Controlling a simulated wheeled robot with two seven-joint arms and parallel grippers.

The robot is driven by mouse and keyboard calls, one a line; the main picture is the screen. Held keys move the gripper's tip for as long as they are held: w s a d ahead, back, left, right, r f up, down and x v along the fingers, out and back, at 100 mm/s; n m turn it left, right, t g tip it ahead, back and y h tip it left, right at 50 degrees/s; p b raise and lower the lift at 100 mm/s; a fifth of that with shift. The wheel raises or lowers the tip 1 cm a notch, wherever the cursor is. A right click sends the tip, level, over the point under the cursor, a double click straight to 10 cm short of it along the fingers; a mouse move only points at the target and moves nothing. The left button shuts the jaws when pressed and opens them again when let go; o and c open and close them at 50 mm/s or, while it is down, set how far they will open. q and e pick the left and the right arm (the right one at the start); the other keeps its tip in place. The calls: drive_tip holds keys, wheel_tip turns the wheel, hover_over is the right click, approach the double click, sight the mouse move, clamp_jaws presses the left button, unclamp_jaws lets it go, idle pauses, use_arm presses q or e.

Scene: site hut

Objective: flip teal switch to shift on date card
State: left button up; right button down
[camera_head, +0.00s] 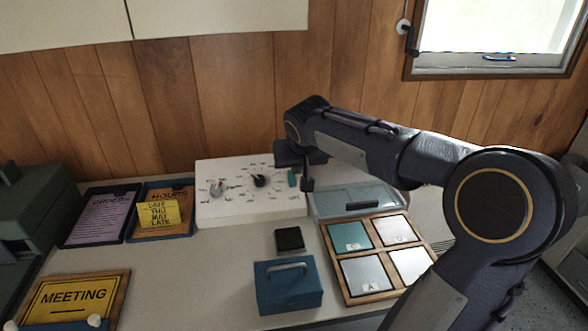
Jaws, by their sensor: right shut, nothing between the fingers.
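A white control panel (240,213) stands at the back of the counter against the wood wall. The teal switch (292,177) is a small upright teal piece at its right end; labels beside it are too small to read. My right gripper (307,186) is shut and empty, pointing down just right of the teal switch; I cannot tell whether they touch. The yellow date card (158,214) lies on the hours tray (174,190) and seems to read "DATE THU MAY LATE". My left gripper is out of view.
The panel also has a pale knob (217,187) and a black knob (260,181). In front are a black pad (289,240), a blue handled box (288,292) and a wooden frame of tiles (385,298). An orders tray (106,211) and meeting sign (72,297) are left.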

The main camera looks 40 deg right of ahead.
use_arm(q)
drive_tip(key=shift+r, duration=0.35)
use_arm(e)
drive_tip(key=s+v, duration=0.1)
drive_tip(key=v, duration=0.5)
drive_tip(key=shift+a+f, duration=0.25)
drive_tip(key=shift+f, duration=0.15)
drive_tip(key=shift+w, duration=0.1)
